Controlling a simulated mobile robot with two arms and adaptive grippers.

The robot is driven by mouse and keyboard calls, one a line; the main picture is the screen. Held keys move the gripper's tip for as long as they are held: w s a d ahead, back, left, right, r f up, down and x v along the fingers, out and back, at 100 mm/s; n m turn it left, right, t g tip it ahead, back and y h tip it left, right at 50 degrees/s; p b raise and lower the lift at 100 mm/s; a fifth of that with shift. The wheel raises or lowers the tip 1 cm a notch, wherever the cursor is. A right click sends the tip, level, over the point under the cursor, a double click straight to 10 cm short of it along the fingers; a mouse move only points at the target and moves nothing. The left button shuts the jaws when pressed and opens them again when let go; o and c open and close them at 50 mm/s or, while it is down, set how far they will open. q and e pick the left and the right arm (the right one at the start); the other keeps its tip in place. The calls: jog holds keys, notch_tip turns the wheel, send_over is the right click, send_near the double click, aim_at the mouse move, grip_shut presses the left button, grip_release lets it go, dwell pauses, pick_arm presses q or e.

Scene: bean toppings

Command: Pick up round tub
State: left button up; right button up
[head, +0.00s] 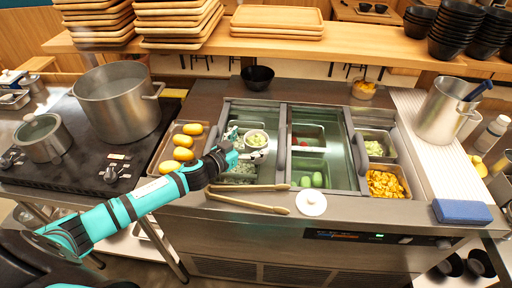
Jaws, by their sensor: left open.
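A round white tub (257,139) with pale green contents sits at the left section of the counter's topping well. My left gripper (243,150) is open, just left of the tub and close to its near side. Whether a finger touches the tub is too small to tell. The gripper hides part of the containers below it. My right gripper is not in view.
Wooden tongs (248,206) and a round white lid (311,203) lie on the front ledge. A tray of yellow items (182,154) is on the left. A black bowl (257,77) stands behind the well. A large pot (118,101) sits on the stove. A blue sponge (462,212) lies right.

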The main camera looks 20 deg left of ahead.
aim_at(263, 135)
pick_arm(q)
jog(key=x, duration=0.4)
jog(key=shift+s+f+p, duration=0.1)
jog(key=shift+p, duration=0.2)
jog(key=shift+s, duration=0.1)
jog(key=shift+c, duration=0.8)
jog(key=c, duration=1.2)
